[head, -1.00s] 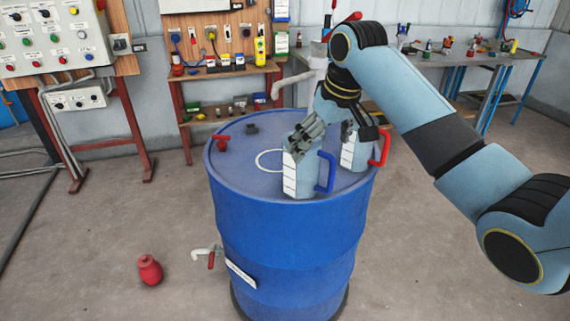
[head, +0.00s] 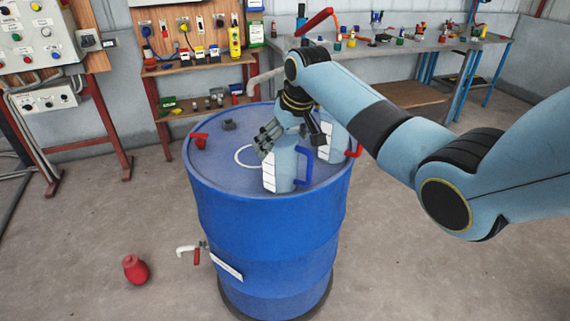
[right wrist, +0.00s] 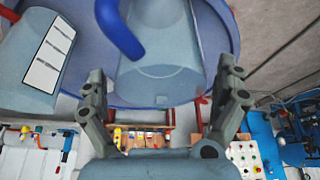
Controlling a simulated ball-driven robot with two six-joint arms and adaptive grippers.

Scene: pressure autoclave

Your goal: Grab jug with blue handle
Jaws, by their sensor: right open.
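The jug with the blue handle (head: 284,170) stands upright on top of a blue drum, pale grey-blue with a white marked strip. Its handle (head: 304,166) faces right. It fills the middle of the right wrist view (right wrist: 165,75). My right gripper (head: 292,140) is open at the jug's top, one finger on either side of it in the wrist view (right wrist: 163,88); I cannot tell whether they touch it. A similar jug with a red handle (head: 334,138) stands just behind to the right, partly hidden by my gripper. My left gripper is not in view.
The blue drum (head: 265,225) also carries a red valve (head: 199,141) and a dark cap (head: 228,124). A tap with a red lever (head: 197,256) sticks out of its left side. A red bottle-like object (head: 135,270) is on the floor. A workbench (head: 400,48) stands behind.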

